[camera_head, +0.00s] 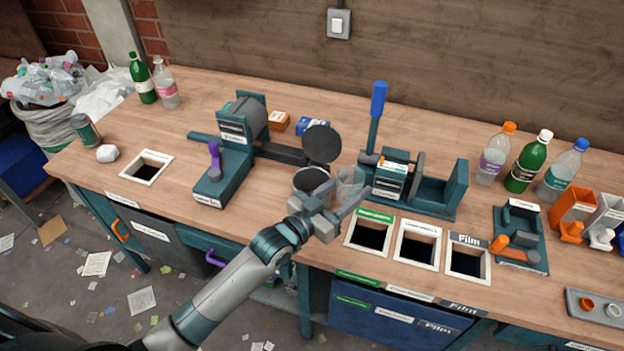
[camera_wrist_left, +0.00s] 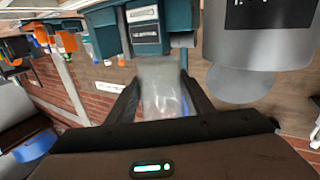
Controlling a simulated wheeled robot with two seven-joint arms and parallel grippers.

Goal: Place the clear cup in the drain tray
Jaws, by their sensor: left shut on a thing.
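The clear cup (camera_head: 351,180) is see-through and faint in the head view. My left gripper (camera_head: 343,200) is shut on it and holds it above the bench, between the round grey container and the teal press. The cup also shows in the left wrist view (camera_wrist_left: 162,85), between the two dark fingers. I cannot pick out a thing marked as the drain tray. A small grey tray (camera_head: 578,305) with an orange and a white ring lies at the front right. My right gripper is not in view.
The round grey container (camera_head: 311,180) with its raised dark lid (camera_head: 322,144) is beside the cup. The teal press (camera_head: 428,190) with a blue lever stands right of it. Framed openings (camera_head: 418,241) lie in front. Bottles (camera_head: 529,162) stand at the back right.

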